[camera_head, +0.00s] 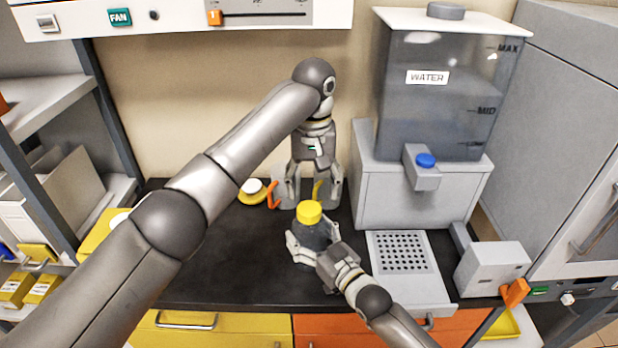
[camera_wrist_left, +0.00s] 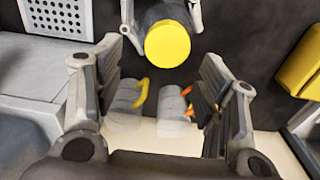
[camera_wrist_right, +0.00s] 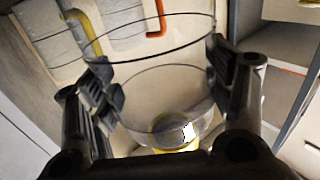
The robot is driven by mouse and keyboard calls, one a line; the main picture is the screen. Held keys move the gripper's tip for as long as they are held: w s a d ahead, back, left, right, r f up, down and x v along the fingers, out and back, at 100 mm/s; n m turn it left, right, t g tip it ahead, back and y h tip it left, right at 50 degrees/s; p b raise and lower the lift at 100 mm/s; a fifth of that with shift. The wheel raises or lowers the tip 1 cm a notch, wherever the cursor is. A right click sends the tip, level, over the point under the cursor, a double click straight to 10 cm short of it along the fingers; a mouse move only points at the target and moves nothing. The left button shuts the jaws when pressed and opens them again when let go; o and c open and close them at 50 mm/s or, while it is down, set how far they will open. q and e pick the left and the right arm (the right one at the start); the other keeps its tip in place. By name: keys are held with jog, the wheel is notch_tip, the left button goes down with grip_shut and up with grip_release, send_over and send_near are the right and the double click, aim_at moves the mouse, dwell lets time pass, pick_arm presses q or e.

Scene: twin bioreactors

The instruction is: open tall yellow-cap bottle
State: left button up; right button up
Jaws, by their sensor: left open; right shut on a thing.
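The tall bottle is see-through and dark-looking, with a yellow cap (camera_head: 310,212) on top. My right gripper (camera_head: 309,248) is shut around the bottle's body (camera_head: 311,233), below the cap. In the right wrist view the clear bottle wall (camera_wrist_right: 150,75) shows between the fingers. My left gripper (camera_head: 307,192) is open and empty, pointing down just behind and above the cap in the head view. In the left wrist view the cap (camera_wrist_left: 168,45) shows beyond the open fingers, not touched by them. I cannot tell whether the bottle rests on the counter.
Behind the left gripper stand grey units with an orange hook (camera_head: 273,194) and a yellow one. A yellow-and-white dish (camera_head: 252,190) sits left of them. The water tank (camera_head: 440,100) and perforated tray (camera_head: 402,251) are on the right. The black counter (camera_head: 235,260) is clear at front left.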

aim_at(309, 208)
pick_arm(q)
jog(key=m, duration=0.5)
jog(key=shift+r+m, duration=0.3)
jog(key=m, duration=0.5)
jog(key=shift+r, duration=0.2)
jog(key=m, duration=0.5)
jog(key=shift+a+r+m, duration=0.15)
jog(key=shift+a+m, duration=0.05)
jog(key=shift+m, duration=0.1)
jog(key=m, duration=0.5)
jog(key=shift+s+a+r+m, duration=0.15)
jog(key=shift+a+m, duration=0.05)
jog(key=shift+m, duration=0.1)
jog(key=shift+f+m, duration=0.3)
jog(key=shift+f, duration=3.75)
